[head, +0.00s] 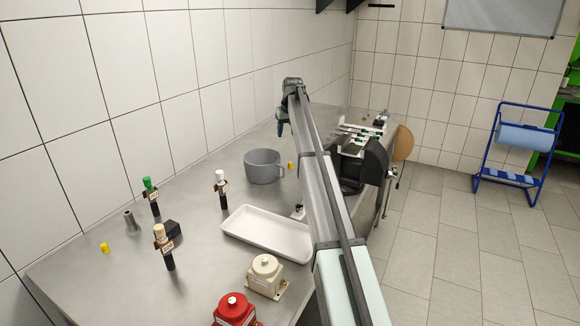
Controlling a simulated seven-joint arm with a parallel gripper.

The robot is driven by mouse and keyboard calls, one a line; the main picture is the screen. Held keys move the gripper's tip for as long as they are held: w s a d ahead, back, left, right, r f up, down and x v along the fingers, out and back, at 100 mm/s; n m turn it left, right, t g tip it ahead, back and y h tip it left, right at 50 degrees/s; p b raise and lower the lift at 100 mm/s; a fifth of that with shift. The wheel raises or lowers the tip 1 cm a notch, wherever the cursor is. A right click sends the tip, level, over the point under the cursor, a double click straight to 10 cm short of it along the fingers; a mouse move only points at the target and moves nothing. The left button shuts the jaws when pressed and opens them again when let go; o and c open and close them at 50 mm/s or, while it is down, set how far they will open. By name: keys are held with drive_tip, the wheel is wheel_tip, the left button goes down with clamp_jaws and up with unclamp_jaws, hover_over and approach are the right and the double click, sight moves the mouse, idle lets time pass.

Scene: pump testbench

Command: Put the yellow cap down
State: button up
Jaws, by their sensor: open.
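A small yellow cap (290,165) rests on the metal table, just right of the grey pot (263,166) and left of my arm. A second small yellow piece (104,247) lies at the table's left side, near a grey metal fitting (131,222). My gripper (280,130) is small in the head view, at the far end of my arm, pointing down above the back of the table. It is open, and I see nothing held in it. It is behind the pot and apart from both yellow pieces. My arm hides part of the table to its right.
A white tray (268,234) lies left of my arm. Red (234,308) and cream (266,277) units are in front. A dark machine (375,163) stands right of my arm.

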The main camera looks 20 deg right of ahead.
drive_tip(key=w+m+g, duration=0.1)
drive_tip(key=m, duration=0.3)
drive_tip(key=m+g, duration=0.3)
drive_tip(key=m, duration=1.3)
hover_over(291, 163)
wheel_tip(291, 163, down, 8)
drive_tip(key=shift+w+a+f, duration=0.1)
drive_tip(key=shift+w, duration=0.05)
drive_tip(key=shift+d+f, duration=0.2)
drive_tip(key=shift+f, duration=2.45)
drive_tip(key=shift+c, duration=0.3)
clamp_jaws()
